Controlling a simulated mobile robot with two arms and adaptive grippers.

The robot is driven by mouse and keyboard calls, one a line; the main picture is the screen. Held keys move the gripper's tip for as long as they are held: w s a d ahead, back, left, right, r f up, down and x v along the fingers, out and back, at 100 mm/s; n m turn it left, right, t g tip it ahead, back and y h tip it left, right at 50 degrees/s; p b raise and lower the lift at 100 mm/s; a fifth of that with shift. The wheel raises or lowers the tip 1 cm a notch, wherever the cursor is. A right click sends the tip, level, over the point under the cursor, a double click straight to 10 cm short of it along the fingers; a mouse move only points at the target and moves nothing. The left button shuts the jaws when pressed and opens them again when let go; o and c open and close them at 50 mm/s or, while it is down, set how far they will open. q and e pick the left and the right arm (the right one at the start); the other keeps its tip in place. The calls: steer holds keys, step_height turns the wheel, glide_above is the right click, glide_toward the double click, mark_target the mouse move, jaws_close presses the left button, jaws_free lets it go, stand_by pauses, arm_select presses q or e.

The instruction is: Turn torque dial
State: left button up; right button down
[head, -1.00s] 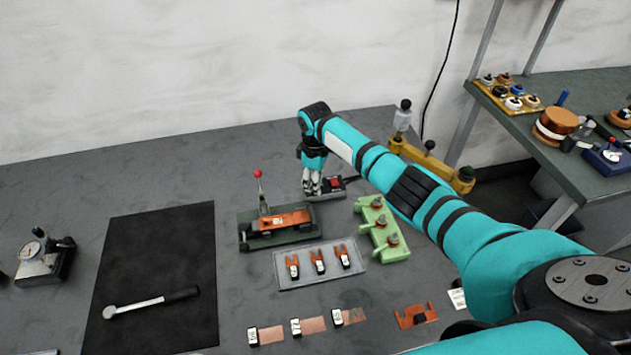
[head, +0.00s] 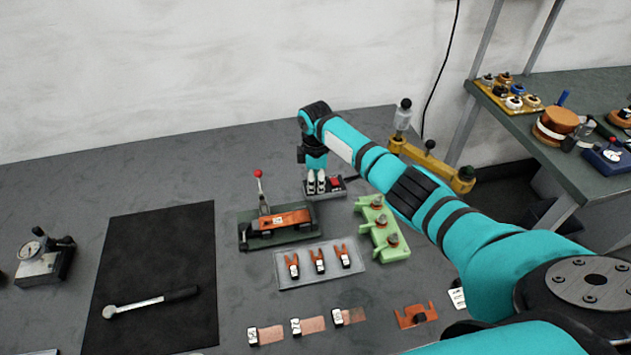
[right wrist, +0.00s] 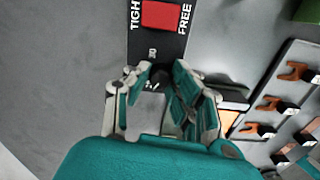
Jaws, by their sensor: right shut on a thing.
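A small dark control box (head: 342,190) with a red block (head: 336,182) stands toward the back of the bench in the head view. In the right wrist view, the box (right wrist: 172,44) reads TIGHT and FREE on either side of the red block (right wrist: 161,15). A dark round dial (right wrist: 159,75) lies between my fingertips, mostly hidden by them. My right gripper (head: 317,189) comes down on the box from above, and its fingers (right wrist: 160,78) are shut on the dial. My left gripper is not in view.
A green fixture with a red-knobbed lever (head: 259,174) stands left of the box. A light green block (head: 378,232) and a tray of copper forks (head: 288,278) are in front. A torque wrench (head: 150,301) lies on a black mat (head: 160,235).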

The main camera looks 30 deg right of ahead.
mark_target(316, 183)
steer(key=c, duration=1.1)
jaws_free()
steer(key=shift+c, duration=0.2)
steer(key=shift+r, duration=0.1)
step_height(316, 183, up, 12)
